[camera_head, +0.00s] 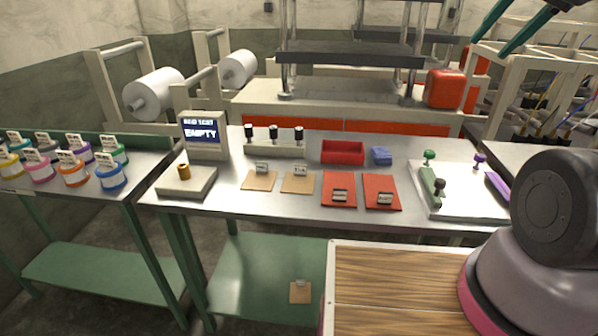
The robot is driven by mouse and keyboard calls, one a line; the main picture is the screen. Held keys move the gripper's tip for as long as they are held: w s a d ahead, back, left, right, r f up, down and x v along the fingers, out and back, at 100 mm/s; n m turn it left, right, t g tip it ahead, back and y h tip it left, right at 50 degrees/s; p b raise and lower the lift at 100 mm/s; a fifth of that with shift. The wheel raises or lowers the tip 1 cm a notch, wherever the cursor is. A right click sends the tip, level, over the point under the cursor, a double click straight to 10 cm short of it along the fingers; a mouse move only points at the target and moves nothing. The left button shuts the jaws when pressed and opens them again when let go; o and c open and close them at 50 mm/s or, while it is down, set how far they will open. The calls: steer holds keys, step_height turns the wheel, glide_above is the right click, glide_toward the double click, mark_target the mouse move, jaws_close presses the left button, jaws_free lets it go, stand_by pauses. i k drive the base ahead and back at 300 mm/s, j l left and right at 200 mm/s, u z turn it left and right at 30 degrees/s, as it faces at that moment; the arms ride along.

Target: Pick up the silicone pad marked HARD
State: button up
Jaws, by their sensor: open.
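Two flat red pads lie side by side on the steel table, a left one (339,180) and a right one (380,182). Each has a small label block near its front edge, too small to read. Two smaller tan pads, a left one (259,185) and a right one (297,187), lie to their left, each with a small tag at its back edge. Another tan pad (300,296) with a tag is on the green lower shelf. I cannot tell which pad is marked HARD. My gripper is not in view; only part of my arm shows at the lower right.
Behind the pads stand a red tray (343,152), a blue block (381,156) and a rack with black-topped posts (274,148). A white tray (460,207) with stamp-like tools is at right. A wooden top (390,290) is in front.

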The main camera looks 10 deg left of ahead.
mark_target(340, 182)
steer(key=j+z, duration=0.15)
steer(key=z, duration=0.3)
steer(key=j+z, duration=0.1)
steer(key=z, duration=0.4)
steer(key=k+j+z, duration=0.1)
steer(key=z, duration=0.35)
steer(key=k+j+z, duration=0.85)
steer(key=k+j, duration=0.2)
steer(key=k, duration=0.15)
steer(key=k+j, duration=0.2)
steer(key=k, duration=0.15)
